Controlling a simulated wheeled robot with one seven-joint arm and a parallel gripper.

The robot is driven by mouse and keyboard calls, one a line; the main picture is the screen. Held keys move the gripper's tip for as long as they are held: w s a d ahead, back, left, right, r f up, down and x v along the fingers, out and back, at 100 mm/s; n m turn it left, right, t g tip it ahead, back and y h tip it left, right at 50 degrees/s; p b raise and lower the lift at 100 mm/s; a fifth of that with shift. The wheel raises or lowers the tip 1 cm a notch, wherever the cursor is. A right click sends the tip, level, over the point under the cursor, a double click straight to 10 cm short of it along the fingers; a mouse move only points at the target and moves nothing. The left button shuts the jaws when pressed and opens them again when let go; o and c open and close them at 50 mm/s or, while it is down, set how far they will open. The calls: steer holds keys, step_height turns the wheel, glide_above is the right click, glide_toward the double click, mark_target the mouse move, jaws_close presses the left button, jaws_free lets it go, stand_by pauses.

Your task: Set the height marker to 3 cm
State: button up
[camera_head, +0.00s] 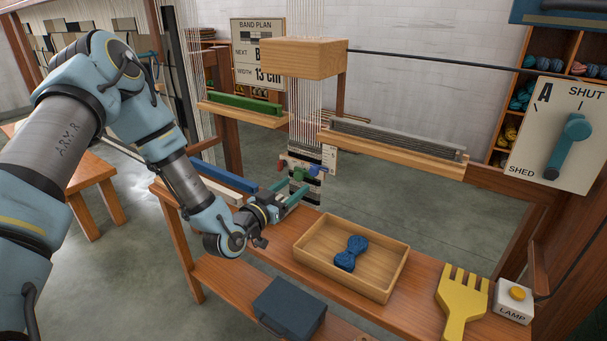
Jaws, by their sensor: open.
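A narrow black-and-white woven band (306,190) hangs below the white warp threads in the middle of the view. A pale upright strip (330,160), perhaps a scale, stands at its right. A small red piece (282,167) and a small blue piece (315,168) sit at the band's upper part. I cannot tell which piece is the height marker, and no scale figures are readable. My gripper (292,188) is open, with its teal fingers at the left and front of the band. Whether they touch anything is unclear.
A wooden tray (395,278) holding a blue skein (350,253) stands on the bench. A yellow comb (462,302) and a lamp button box (515,300) lie right. A shed lever (568,145) points toward lower left. The band plan sign (258,55) reads 13 cm.

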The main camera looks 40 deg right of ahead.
mark_target(312, 172)
steer(key=p+x, duration=0.1)
steer(key=x, duration=0.7)
steer(key=shift+d+p, duration=0.1)
steer(key=shift+p, duration=0.2)
jaws_close()
stand_by(1.0)
